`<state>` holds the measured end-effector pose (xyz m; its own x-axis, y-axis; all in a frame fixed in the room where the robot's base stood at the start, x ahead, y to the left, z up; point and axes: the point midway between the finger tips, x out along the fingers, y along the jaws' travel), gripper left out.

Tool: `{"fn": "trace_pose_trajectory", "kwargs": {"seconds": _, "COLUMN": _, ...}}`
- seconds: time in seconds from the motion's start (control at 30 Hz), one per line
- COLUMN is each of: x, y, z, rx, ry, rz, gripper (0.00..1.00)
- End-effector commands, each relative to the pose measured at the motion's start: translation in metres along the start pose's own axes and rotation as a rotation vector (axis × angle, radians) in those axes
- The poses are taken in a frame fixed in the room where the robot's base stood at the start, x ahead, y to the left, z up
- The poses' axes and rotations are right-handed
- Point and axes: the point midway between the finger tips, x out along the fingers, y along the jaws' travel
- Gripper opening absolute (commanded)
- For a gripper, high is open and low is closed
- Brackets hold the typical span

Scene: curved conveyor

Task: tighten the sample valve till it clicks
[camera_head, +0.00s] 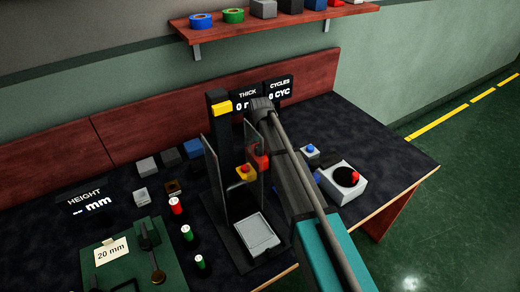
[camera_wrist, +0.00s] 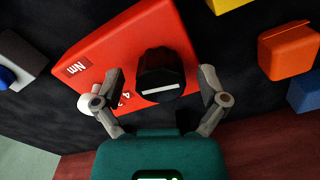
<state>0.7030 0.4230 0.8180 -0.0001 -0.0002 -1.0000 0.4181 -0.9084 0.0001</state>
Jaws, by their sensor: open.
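In the wrist view a round black knob (camera_wrist: 160,82) with a white line across it stands on a red block (camera_wrist: 118,50). The block has an "Nm" label and small white digits, partly covered. No valve name is readable, so I cannot tell for certain that this knob is the sample valve. My gripper (camera_wrist: 161,74) is open, with one finger on each side of the knob and visible gaps on both sides. Nothing is held.
In the wrist view an orange block (camera_wrist: 289,50) and a blue block (camera_wrist: 304,92) lie to the right.

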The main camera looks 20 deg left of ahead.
Motion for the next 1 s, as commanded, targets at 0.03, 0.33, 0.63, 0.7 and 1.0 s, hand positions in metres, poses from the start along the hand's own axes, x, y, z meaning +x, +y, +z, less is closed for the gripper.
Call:
{"fn": "trace_pose_trajectory", "kwargs": {"seconds": 0.03, "x": 0.000, "y": 0.000, "z": 0.000, "rx": -0.005, "ry": 0.000, "rz": 0.000, "gripper": 0.92}}
{"fn": "trace_pose_trajectory", "kwargs": {"seconds": 0.33, "x": 0.000, "y": 0.001, "z": 0.000, "rx": -0.109, "ry": 0.000, "rz": 0.000, "gripper": 0.92}}
{"fn": "trace_pose_trajectory", "kwargs": {"seconds": 0.63, "x": 0.000, "y": 0.002, "z": 0.000, "rx": -0.299, "ry": 0.000, "rz": 0.000, "gripper": 0.92}}
{"fn": "trace_pose_trajectory", "kwargs": {"seconds": 0.7, "x": 0.000, "y": 0.002, "z": 0.000, "rx": -0.347, "ry": 0.000, "rz": 0.000, "gripper": 0.92}}
{"fn": "trace_pose_trajectory", "kwargs": {"seconds": 1.0, "x": -0.031, "y": 0.002, "z": 0.000, "rx": -0.344, "ry": 0.000, "rz": 0.000, "gripper": 0.92}}
